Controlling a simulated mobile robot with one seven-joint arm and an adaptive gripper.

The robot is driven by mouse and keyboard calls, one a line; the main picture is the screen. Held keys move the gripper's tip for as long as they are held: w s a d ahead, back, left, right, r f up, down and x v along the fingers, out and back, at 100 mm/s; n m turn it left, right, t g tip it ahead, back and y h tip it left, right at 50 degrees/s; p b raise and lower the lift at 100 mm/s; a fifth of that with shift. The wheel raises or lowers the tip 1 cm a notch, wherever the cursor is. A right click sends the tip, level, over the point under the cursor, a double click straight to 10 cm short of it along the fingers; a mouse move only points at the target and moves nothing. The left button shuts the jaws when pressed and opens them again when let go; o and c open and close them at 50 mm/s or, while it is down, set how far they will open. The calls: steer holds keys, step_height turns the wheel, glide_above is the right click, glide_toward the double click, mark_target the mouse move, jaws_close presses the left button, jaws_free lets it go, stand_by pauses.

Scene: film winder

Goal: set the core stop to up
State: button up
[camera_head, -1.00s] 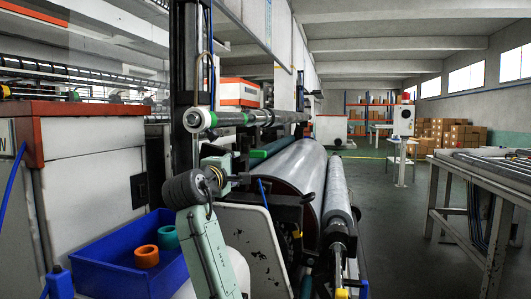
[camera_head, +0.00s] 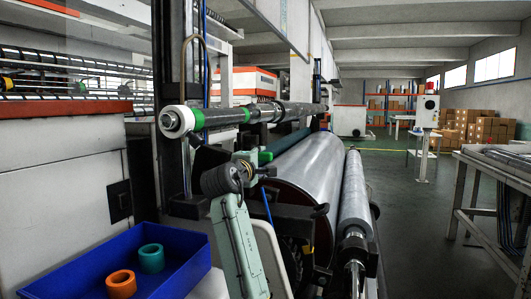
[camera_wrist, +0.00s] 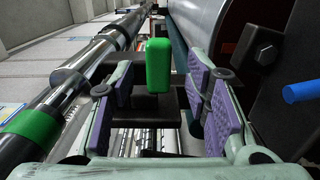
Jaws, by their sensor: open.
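In the wrist view a bright green block (camera_wrist: 158,66) stands on a dark mount (camera_wrist: 155,103). It looks like the core stop's handle, but I cannot tell for sure. My gripper (camera_wrist: 163,97) is open, with purple pads to the left and right. The green block shows between and beyond the pads, with no visible contact. In the head view a small green part (camera_head: 265,157) shows near the end of my gripper (camera_head: 250,165), beside the large film roll (camera_head: 290,172). My wrist hides part of this area.
A shaft (camera_head: 245,114) with green bands runs above my gripper. In the wrist view it passes on the left (camera_wrist: 85,85). A dark bracket with a bolt (camera_wrist: 265,52) and a blue rod (camera_wrist: 300,92) are close on the right. A blue bin (camera_head: 75,265) holds orange and teal rings.

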mark_target(264, 156)
steer(key=p+x, duration=0.1)
steer(key=x, duration=0.3)
steer(key=shift+r, duration=0.2)
steer(key=shift+w+d+f+p, duration=0.2)
steer(key=shift+w+p, duration=0.15)
steer(key=shift+w, duration=0.2)
steer(key=shift+c, duration=0.5)
jaws_close()
steer(key=shift+r, duration=2.7)
